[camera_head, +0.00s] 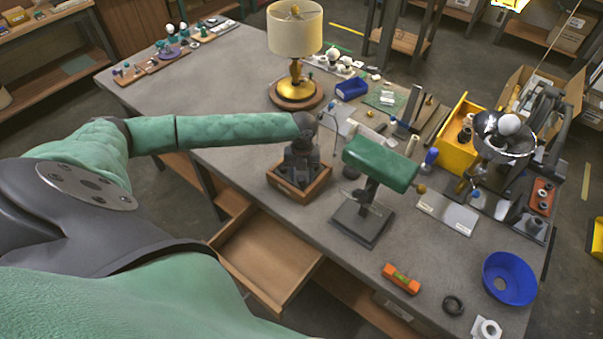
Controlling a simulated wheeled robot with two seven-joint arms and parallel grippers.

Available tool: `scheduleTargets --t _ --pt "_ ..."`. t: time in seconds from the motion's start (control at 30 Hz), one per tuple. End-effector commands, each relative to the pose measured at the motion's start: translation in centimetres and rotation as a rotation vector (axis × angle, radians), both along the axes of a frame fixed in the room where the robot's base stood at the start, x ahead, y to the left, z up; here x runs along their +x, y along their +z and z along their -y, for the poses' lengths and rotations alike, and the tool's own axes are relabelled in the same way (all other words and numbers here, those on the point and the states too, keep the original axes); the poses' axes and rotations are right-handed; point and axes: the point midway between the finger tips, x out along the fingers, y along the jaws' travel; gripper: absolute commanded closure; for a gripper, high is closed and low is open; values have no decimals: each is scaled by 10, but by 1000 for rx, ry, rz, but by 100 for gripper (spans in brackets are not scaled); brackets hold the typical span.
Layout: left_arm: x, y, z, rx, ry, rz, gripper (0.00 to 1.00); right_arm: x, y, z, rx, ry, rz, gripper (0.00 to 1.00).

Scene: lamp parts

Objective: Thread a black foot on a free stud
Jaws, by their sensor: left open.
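My left gripper (297,182) points down into a small wooden box (316,190) near the table's front edge, and it is open. The gripper hides most of the box's inside, so I cannot tell what lies there or whether the fingers touch anything. Beside it on the right, a green block-shaped part (381,162) sits on a stand with a dark flat base (362,222). Small dark round parts lie in an orange-brown tray (542,194) at the right. No black foot or free stud can be made out with certainty. My right gripper is out of view.
An open drawer (268,258) juts out below the front edge. A brass lamp with a cream shade (295,32) stands behind. A yellow bin (458,140), a reflector with a bulb (504,135), a blue bowl (510,279) and an orange level (401,279) occupy the right.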

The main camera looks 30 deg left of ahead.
Motion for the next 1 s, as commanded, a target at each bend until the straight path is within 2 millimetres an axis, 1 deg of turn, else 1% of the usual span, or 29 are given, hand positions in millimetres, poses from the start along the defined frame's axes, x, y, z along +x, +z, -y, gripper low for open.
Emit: scheduleTargets --t 0.07,0.2,0.27,0.3,0.43,0.53,0.9,1.0 --pt "0 0 0 0 -1 0 58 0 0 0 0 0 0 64" --pt "0 0 0 0 -2 0 85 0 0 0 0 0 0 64" --pt "0 0 0 0 -2 0 97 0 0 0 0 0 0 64" --pt "0 0 0 0 -2 0 100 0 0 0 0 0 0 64" --pt "0 0 0 0 -8 0 100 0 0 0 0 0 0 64" --pt "0 -1 0 0 -65 1 100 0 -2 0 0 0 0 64" --pt "1 -1 1 0 -480 1 100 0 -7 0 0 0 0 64" --pt "0 -1 1 0 -562 0 100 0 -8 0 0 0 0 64"
